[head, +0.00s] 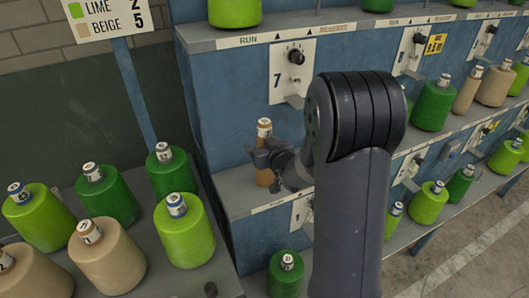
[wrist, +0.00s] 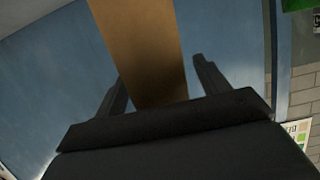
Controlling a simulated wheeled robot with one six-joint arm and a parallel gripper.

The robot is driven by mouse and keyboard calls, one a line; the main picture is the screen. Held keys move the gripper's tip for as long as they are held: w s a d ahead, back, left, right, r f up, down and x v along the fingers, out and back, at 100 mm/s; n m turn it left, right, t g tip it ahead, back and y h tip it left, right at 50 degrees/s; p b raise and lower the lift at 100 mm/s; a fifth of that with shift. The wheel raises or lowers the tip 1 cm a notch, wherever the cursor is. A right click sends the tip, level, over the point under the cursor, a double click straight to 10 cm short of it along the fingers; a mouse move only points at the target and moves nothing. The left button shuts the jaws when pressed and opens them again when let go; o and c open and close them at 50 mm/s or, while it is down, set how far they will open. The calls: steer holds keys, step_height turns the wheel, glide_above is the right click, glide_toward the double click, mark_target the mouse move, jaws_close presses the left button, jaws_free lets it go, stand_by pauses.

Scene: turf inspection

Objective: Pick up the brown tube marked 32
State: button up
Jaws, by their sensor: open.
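A brown tube (head: 264,128) with a white-banded top stands upright on the left end of the machine's middle shelf, below the panel marked 7. Its number is too small to read. My gripper (head: 265,157) is at the tube's middle, partly covering it. In the wrist view, the brown tube (wrist: 142,50) runs down between the two open fingers of my gripper (wrist: 160,85). A gap shows between the tube and each finger. The tube's lower part is hidden behind the gripper body.
A grey table (head: 226,270) at the left holds several green, lime and beige yarn cones. The blue machine (head: 225,95) has more cones on its shelves. A dark green cone (head: 286,274) sits below the tube's shelf. A colour sign (head: 105,18) stands at upper left.

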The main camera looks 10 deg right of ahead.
steer(key=c, duration=1.1)
steer(key=shift+o, duration=0.2)
steer(key=shift+r, duration=0.1)
